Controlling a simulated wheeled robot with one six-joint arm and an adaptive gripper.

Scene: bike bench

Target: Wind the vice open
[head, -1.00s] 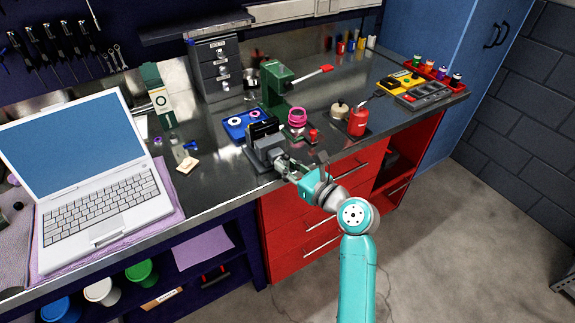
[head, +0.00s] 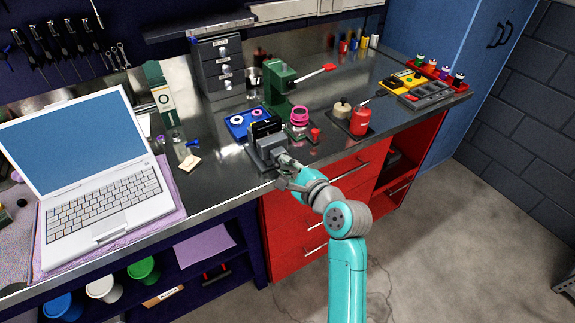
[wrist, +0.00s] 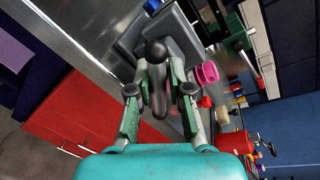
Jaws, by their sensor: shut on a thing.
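The grey vice (head: 268,145) stands at the front edge of the bench; it also shows in the wrist view (wrist: 172,38). Its handle (wrist: 157,75), a bar with a dark round knob, lies between my fingers in the wrist view. My gripper (head: 284,172) is at the front of the vice, just past the bench edge. In the wrist view my gripper (wrist: 158,92) is shut on the handle. The gap between the vice jaws is too small to judge in the head view.
A blue tray (head: 238,124) lies behind the vice, and a green press (head: 279,88) with a red-tipped lever stands behind it. A pink-topped jar (head: 299,117) and a red can (head: 361,120) stand to the right. A laptop (head: 100,190) is at left. Red drawers (head: 290,240) are below.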

